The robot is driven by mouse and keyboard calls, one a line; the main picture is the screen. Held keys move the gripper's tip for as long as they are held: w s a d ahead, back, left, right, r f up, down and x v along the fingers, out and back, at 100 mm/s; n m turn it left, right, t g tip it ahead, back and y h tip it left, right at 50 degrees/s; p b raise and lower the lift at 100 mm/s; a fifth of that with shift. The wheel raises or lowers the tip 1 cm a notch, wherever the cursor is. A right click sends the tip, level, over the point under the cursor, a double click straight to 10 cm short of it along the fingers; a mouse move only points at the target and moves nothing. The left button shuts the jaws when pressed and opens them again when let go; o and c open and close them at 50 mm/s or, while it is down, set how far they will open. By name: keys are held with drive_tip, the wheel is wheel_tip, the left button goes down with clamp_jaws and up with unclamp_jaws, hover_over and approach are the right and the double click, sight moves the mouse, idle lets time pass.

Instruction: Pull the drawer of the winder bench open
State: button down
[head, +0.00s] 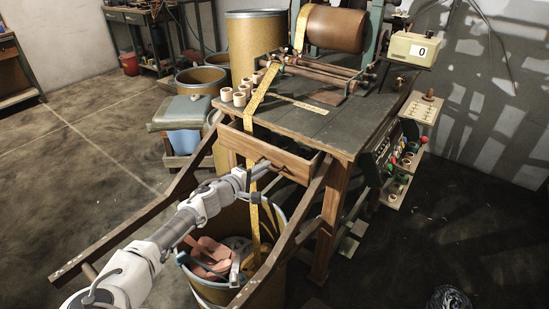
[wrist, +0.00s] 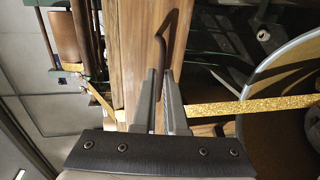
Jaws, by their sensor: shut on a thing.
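The winder bench (head: 325,125) stands in the middle of the head view. Its wooden drawer (head: 283,158) is under the top, at the front, and seems to stand out a little, with a dark gap behind its front. In the head view my gripper (head: 257,172) is at the drawer front, and the handle there is mostly hidden.
A yellow tape (head: 254,215) hangs past the drawer into a drum (head: 212,288) of scraps below, close to my gripper. Two wooden rails (head: 130,228) slope out from the bench on either side of my arm. Open floor lies at the left.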

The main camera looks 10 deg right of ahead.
drive_tip(key=f+p+v, duration=0.2)
drive_tip(key=f+v, duration=0.1)
drive_tip(key=v, duration=1.1)
drive_tip(key=shift+s+a, duration=0.2)
drive_tip(key=shift+s, duration=0.1)
drive_tip(key=c, duration=1)
unclamp_jaws()
drive_tip(key=shift+a, duration=0.1)
